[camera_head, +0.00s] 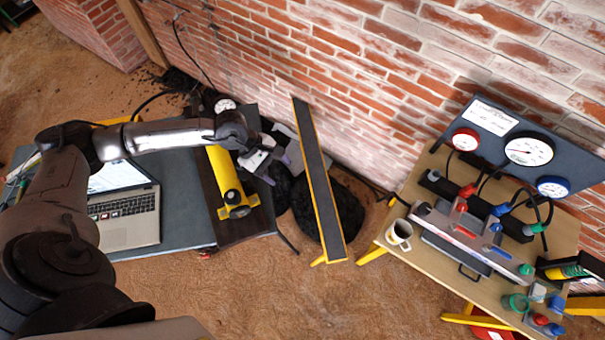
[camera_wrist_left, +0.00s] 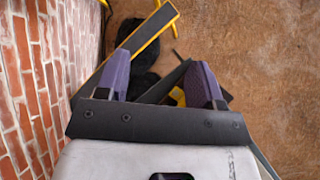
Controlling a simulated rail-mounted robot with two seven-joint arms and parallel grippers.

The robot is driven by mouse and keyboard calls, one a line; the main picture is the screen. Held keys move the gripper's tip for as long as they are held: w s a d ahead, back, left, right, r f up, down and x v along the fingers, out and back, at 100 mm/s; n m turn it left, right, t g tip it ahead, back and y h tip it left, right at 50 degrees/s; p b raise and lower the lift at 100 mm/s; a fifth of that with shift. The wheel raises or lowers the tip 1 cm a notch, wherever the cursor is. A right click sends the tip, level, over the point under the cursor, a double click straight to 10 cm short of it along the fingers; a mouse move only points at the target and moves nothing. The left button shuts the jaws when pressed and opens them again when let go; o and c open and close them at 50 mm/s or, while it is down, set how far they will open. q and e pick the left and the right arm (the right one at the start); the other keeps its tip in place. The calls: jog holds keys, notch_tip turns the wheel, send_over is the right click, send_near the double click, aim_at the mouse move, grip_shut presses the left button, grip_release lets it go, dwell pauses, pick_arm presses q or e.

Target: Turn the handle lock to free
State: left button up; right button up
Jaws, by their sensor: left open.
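A yellow cylinder (camera_head: 224,170), which looks like a hand pump, lies on a dark board at the right end of the left table. A dark round fitting (camera_head: 238,211) is at its near end. I cannot make out which part is the handle lock. My left gripper (camera_head: 273,166) is to the right of the cylinder's far end, apart from it, and looks empty. In the left wrist view the two purple fingers of my left gripper (camera_wrist_left: 162,77) stand apart. A bit of yellow (camera_wrist_left: 177,95) shows beyond them, partly hidden. My right gripper is in neither view.
An open laptop (camera_head: 127,207) stands on the left table. A long dark beam with yellow edges (camera_head: 322,180) leans near the brick wall (camera_head: 330,75), right of my gripper. At right, a wooden table (camera_head: 420,265) holds gauges, valves and a mug (camera_head: 399,234).

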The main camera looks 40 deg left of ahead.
pick_arm(q)
jog(key=d+r+n+t+h+p, duration=0.1)
jog(key=d+r+n+h, duration=0.3)
jog(key=d, duration=0.4)
jog(key=shift+w+d+r+t+h, duration=0.25)
jog(key=shift+r+t+h, duration=0.25)
jog(key=shift+t, duration=0.3)
